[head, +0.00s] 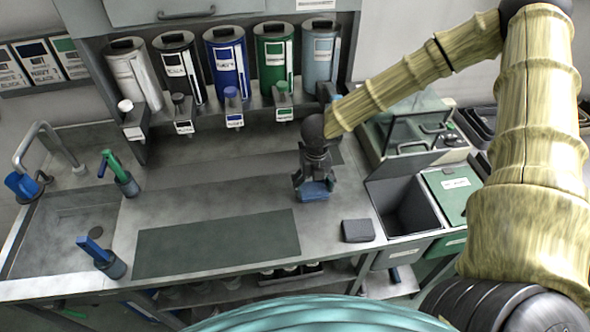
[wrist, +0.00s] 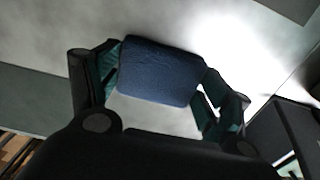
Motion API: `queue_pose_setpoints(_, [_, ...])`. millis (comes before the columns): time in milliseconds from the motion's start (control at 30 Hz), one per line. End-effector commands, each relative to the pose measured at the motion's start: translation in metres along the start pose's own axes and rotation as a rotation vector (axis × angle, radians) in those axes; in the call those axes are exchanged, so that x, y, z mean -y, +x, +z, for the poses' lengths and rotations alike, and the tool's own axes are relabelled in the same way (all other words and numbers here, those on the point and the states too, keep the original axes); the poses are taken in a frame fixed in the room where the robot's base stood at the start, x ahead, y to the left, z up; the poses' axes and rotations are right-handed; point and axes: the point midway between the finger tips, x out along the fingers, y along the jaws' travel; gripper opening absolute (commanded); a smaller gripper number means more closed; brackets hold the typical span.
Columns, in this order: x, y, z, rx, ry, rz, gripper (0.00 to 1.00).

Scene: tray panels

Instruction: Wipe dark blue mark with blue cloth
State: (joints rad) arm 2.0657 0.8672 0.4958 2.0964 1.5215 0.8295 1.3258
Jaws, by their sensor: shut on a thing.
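The blue cloth (head: 315,191) is a small, thick pad between the fingers of my gripper (head: 313,183), over the counter right of its middle. It fills the space between the fingers in the wrist view (wrist: 160,72), where my gripper (wrist: 162,78) is shut on its two sides. I cannot tell whether the cloth touches the counter. I make out no dark blue mark in either view; the cloth and my arm hide part of the surface.
A dark mat (head: 218,243) lies at the counter's front, and a dark grey pad (head: 357,230) lies to its right. An open bin (head: 408,207) stands at the right. Several dispensers line the back; a sink (head: 68,232) is at the left.

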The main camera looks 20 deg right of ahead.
Motion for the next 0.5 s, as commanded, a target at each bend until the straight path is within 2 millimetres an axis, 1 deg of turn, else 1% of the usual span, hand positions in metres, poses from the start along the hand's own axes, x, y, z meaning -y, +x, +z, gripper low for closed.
queue_pose_setpoints(433, [-0.032, 0.0, -0.009, 0.0, 0.009, -0.001, 0.57])
queue_pose_setpoints(500, [-0.036, 0.003, -0.011, -0.001, 0.011, -0.001, 0.57])
